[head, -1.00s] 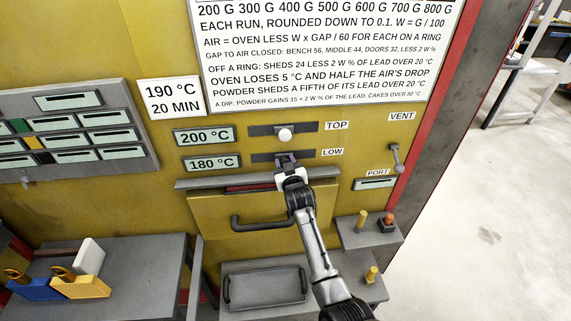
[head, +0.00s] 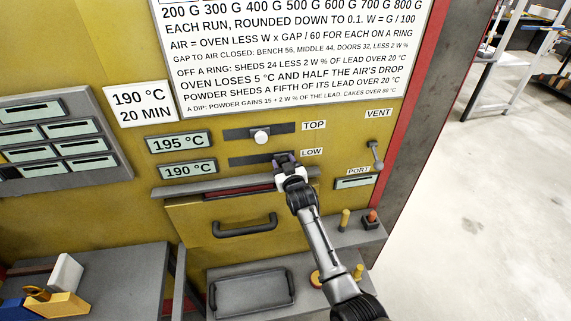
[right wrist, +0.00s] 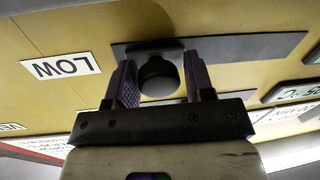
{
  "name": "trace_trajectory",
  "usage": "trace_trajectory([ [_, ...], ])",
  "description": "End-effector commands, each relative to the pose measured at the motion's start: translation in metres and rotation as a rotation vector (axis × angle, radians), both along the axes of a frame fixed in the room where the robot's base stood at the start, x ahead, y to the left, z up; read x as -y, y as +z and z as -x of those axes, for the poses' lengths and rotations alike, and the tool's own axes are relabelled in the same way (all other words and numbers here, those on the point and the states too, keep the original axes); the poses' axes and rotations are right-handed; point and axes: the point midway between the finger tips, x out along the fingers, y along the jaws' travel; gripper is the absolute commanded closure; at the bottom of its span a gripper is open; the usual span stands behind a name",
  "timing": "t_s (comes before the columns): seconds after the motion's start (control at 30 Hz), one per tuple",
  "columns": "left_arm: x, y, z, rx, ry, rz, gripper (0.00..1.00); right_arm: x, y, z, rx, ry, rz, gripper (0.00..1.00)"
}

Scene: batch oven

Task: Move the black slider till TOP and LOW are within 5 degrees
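The black slider (right wrist: 158,75) is a dark round knob on the LOW slot (head: 248,161). In the right wrist view it sits between the two fingers of my right gripper (right wrist: 162,80), which are closed in around it with little space at its sides. In the head view my right gripper (head: 285,160) hides the slider near the slot's right end, by the LOW label (head: 311,152). The TOP display (head: 179,142) reads 195 °C. The LOW display (head: 188,170) reads 190 °C. My left gripper is out of view.
The white TOP knob (head: 262,137) stands just above. A drawer with a dark handle (head: 245,226) is below, with a dark tray (head: 252,293) lower down. The vent lever (head: 376,155) and port (head: 353,182) are to the right.

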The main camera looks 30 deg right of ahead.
Motion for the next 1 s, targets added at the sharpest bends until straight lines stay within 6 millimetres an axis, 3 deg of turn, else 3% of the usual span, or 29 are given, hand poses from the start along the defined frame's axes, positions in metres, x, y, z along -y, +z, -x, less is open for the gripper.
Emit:
trace_trajectory([
  [0.17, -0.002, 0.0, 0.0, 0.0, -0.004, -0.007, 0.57, 0.0, 0.0, 0.0, 0.0, 0.0, 0.0, 0.36],
  [0.57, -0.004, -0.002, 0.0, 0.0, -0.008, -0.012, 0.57, -0.002, -0.001, 0.008, 0.001, 0.0, 0.0, 0.36],
  [1.0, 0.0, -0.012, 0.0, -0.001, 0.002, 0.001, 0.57, -0.021, -0.002, 0.076, 0.001, 0.0, 0.0, 0.36],
])
